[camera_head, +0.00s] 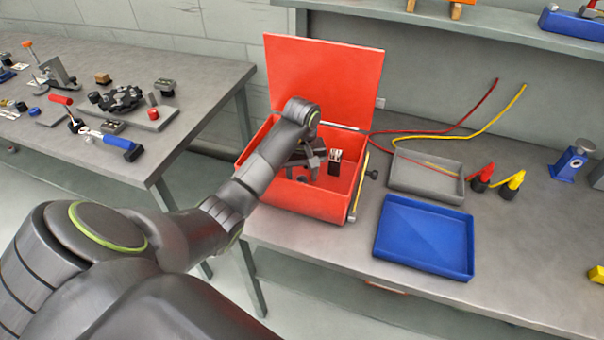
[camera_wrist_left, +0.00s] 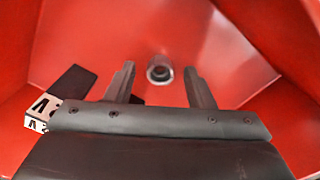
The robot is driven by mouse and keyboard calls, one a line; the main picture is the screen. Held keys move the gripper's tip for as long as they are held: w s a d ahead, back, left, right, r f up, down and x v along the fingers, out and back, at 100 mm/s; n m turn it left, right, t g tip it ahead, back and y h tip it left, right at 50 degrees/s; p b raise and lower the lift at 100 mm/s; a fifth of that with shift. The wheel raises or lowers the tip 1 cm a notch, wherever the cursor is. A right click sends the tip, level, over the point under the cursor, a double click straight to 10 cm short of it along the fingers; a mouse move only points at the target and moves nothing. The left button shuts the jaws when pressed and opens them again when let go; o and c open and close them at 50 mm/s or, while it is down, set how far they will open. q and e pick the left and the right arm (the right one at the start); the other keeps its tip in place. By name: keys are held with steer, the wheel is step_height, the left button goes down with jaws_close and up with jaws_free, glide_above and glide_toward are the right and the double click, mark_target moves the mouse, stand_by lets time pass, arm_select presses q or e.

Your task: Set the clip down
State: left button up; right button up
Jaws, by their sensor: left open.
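My left gripper (camera_head: 308,164) reaches down into an open red box (camera_head: 318,205) on the right table. In the left wrist view my left gripper (camera_wrist_left: 159,84) is open, with nothing between its fingers. A small round grey piece (camera_wrist_left: 159,73) shows beyond the fingertips against the red interior. A dark block with a white marked label (camera_head: 335,167) stands in the box to the right of the gripper; a dark piece with a similar label shows at the left of the wrist view (camera_wrist_left: 70,84). I cannot tell which thing is the clip. My right gripper is not in view.
The raised red lid (camera_head: 325,80) stands behind my arm. A grey tray (camera_head: 428,189), a blue tray (camera_head: 425,235) and red (camera_head: 484,178) and yellow (camera_head: 512,184) pieces are to the right. The left table (camera_head: 190,75) holds several tools and parts.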

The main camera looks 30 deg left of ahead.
arm_select(q)
step_height(320, 180, up, 3)
steer(key=shift+r+p, duration=0.1)
steer(key=shift+p, duration=0.3)
step_height(320, 180, up, 9)
steer(key=p, duration=0.9)
steer(key=shift+f, duration=0.2)
